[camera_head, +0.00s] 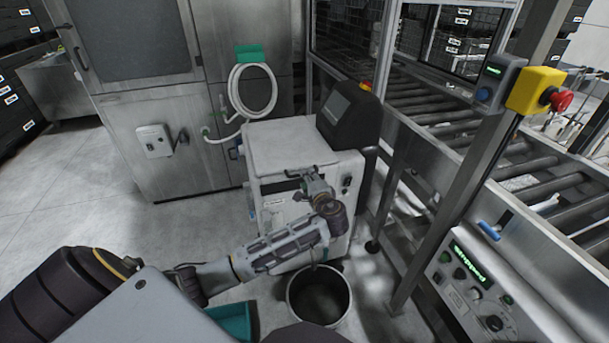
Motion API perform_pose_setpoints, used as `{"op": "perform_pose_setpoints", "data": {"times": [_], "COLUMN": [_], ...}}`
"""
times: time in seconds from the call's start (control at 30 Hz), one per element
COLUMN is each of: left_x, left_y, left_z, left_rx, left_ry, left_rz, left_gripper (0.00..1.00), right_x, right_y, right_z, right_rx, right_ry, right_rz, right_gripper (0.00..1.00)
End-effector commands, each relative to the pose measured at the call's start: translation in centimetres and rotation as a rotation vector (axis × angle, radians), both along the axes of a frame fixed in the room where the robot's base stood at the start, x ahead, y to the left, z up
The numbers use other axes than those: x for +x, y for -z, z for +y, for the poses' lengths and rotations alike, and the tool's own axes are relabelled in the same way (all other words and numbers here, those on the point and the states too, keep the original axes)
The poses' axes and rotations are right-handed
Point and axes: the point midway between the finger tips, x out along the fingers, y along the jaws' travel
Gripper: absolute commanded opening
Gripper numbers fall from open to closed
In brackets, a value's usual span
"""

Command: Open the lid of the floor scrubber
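The floor scrubber (330,238) is a white boxy machine in the middle of the view, with a dark control console (350,115) at its back right. Its pale flat lid (295,145) lies level on top and looks closed. My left arm reaches in from the lower left across the scrubber's front. My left gripper (304,174) is at the lid's near edge. Its fingers are small and merge with the dark parts there, so I cannot tell whether they touch or grip the edge. My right gripper is not in view.
A round bucket (292,296) stands on the floor before the scrubber, with a teal container (232,318) to its left. A steel cabinet (165,120) with a coiled hose (252,90) stands behind. A roller conveyor and control panel (475,295) close off the right. Left floor is clear.

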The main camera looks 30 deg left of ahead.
Motion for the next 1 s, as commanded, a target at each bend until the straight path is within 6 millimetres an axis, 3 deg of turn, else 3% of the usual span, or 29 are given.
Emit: {"op": "perform_pose_setpoints", "data": {"times": [0.4,0.8,1.0], "left_x": [2.8,3.1,3.1], "left_y": [0.9,1.0,1.0], "left_z": [3.3,3.6,3.6], "left_rx": [0.001,-0.001,-0.001], "left_ry": [0.0,0.0,0.0], "left_rz": [0.001,0.001,0.001], "left_gripper": [0.33,0.33,0.1], "right_x": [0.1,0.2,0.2], "right_y": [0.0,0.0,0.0], "right_z": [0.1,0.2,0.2], "right_rx": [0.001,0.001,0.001], "right_ry": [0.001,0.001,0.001], "right_rz": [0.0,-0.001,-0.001], "right_gripper": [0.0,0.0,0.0]}}
